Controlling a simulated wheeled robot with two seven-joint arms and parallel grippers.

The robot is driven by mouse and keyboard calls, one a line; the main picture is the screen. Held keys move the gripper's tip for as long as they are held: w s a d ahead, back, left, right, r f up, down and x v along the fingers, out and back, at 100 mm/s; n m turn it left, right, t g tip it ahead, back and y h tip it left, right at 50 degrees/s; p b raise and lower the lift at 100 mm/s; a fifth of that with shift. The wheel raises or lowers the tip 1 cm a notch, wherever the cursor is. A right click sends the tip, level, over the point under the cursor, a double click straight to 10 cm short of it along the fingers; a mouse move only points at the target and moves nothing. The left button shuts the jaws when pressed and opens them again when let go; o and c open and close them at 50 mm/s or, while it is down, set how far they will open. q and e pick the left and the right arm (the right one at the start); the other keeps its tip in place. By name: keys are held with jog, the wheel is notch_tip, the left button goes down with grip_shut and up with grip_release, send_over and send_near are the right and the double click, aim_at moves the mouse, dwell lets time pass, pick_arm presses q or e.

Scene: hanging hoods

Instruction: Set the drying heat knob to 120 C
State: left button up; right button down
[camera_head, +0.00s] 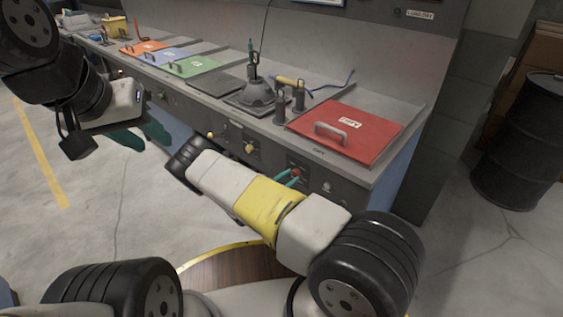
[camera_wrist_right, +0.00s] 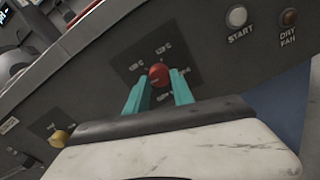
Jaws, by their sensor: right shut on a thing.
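The red round knob (camera_wrist_right: 159,75) sits on a dark dial plate on the sloped grey front panel. Small white temperature marks (camera_wrist_right: 163,48) lie around it. They are too small to read surely, and I cannot make out a pointer on the knob. In the head view the knob (camera_head: 296,172) is on the bench front below the red lid. My right gripper (camera_wrist_right: 160,79) has its teal fingers on either side of the knob, shut on it. My left gripper (camera_head: 143,133) hangs at the left in front of the bench, away from the knob; its finger gap is unclear.
A START button (camera_wrist_right: 237,16) and a DRY FAN button (camera_wrist_right: 288,17) are right of the knob. A yellow knob (camera_wrist_right: 60,138) is to its left. The red lid (camera_head: 350,132) lies on the bench top above. A black barrel (camera_head: 520,140) stands at right.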

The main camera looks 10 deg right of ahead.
jog(key=m, duration=0.6)
jog(key=shift+y, duration=0.3)
jog(key=m+t, duration=0.1)
jog(key=m, duration=1.1)
jog(key=shift+s, duration=0.1)
jog(key=m, duration=0.5)
jog(key=shift+t, duration=0.3)
jog(key=shift+m, duration=0.3)
jog(key=c, duration=1.1)
grip_release()
jog(key=shift+r, duration=0.1)
